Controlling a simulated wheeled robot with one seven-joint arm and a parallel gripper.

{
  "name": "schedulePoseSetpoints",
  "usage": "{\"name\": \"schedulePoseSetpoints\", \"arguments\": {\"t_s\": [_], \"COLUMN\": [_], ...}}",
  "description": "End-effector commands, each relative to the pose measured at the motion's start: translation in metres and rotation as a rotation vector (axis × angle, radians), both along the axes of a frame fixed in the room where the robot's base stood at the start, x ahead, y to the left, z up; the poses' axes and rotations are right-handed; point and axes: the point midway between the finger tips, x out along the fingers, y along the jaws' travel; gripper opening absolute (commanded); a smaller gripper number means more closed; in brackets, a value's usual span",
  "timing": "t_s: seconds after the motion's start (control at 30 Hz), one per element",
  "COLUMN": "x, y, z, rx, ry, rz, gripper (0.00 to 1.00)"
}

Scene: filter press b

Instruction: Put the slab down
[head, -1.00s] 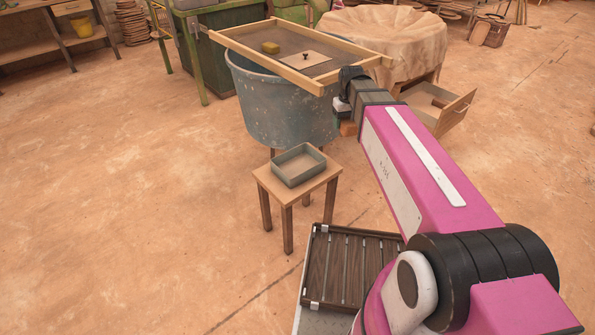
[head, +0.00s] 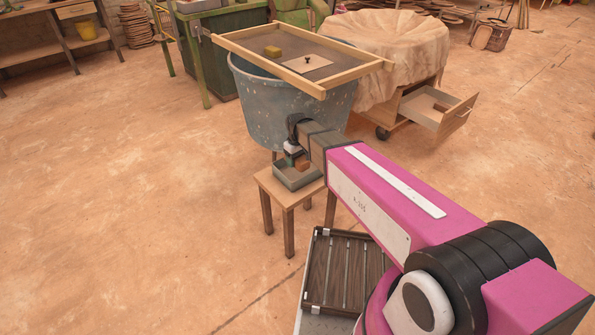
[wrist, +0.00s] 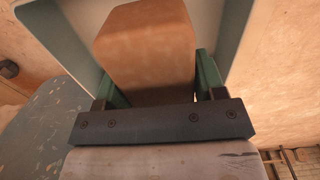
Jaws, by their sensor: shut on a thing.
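The slab is an orange-brown block (wrist: 147,48), held between the green fingers of my gripper (wrist: 155,82) in the wrist view. In the head view the slab (head: 302,164) shows small below my gripper (head: 293,160), over the grey-green tray (head: 299,184). The tray sits on a small wooden stool (head: 291,197). In the wrist view the tray's walls (wrist: 52,38) show on both sides of the slab. I cannot tell whether the slab touches the tray floor. My arm hides part of the tray's right side.
A big blue-grey tub (head: 262,105) stands just behind the stool, with a wood-framed screen (head: 235,47) across its top. A cloth-covered cabinet (head: 400,85) with an open drawer (head: 445,120) is at the back right. The floor left of the stool is clear.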

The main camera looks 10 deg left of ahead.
Motion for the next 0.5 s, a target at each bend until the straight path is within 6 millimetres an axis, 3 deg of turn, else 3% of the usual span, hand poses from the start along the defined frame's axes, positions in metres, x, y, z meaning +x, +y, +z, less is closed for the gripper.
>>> {"name": "schedulePoseSetpoints", "arguments": {"t_s": [0.1, 0.5], "x": [0.001, 0.001], "y": [0.0, 0.0], "z": [-0.018, -0.057], "rx": [-0.001, -0.001], "ry": [0.002, 0.001], "rz": [-0.001, -0.001], "gripper": [0.19, 0.19]}}
